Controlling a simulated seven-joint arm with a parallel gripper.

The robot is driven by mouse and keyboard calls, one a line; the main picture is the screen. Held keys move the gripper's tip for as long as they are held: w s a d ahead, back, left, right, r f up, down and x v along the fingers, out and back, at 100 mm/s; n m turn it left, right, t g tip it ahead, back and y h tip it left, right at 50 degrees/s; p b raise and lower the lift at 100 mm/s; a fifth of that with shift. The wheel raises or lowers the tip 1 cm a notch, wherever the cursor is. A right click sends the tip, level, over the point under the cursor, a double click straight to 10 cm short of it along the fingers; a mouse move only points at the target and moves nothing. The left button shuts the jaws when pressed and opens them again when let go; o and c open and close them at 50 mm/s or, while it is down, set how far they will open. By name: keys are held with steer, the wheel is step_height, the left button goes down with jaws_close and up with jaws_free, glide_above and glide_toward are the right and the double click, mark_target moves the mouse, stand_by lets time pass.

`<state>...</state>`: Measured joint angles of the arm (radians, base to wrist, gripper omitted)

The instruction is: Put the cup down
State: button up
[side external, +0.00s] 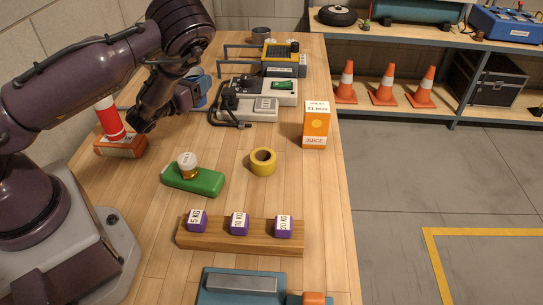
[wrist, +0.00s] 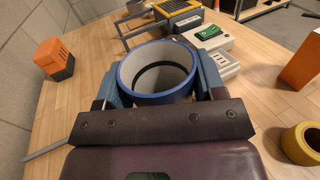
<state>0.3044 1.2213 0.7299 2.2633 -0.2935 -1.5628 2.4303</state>
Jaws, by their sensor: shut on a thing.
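The blue cup (wrist: 126,74) is between the two fingers of my gripper (wrist: 162,82) in the wrist view, with its round open mouth facing up toward the camera. The fingers press on its left and right sides. The inside looks pale with a dark ring, and the cup appears upright. In the side view the blue cup (side external: 204,88) is partly hidden behind my gripper (side external: 198,92), over the back left of the wooden table (side external: 225,160). I cannot tell whether its base touches the table.
Yellow tape (side external: 263,162), a green case (side external: 205,183) and a rack of purple weights (side external: 240,238) sit nearer. An orange-and-black block (wrist: 54,60) is left of the cup.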

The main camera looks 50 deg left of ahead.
steer(key=w+d+f+m+g+h, duration=0.1)
steer(key=w+d+m+g+h, duration=0.15)
steer(key=d+m+h, duration=1.05)
steer(key=w+d+f+g+h, duration=0.1)
steer(key=w+d+h, duration=0.35)
steer(key=d, duration=1.55)
steer(key=shift+g+h, duration=0.25)
steer(key=shift+h, duration=0.6)
steer(key=shift+s+d+f, duration=0.1)
steer(key=shift+s+f, duration=0.15)
steer(key=shift+f, duration=1.05)
steer(key=shift+s+d+f, duration=0.1)
steer(key=shift+s+f, duration=0.15)
steer(key=shift+f, duration=1)
steer(key=shift+s+d+f, duration=0.1)
steer(key=shift+s+f, duration=0.15)
steer(key=shift+f, duration=1.05)
steer(key=shift+f, duration=0.15)
steer(key=o, duration=0.9)
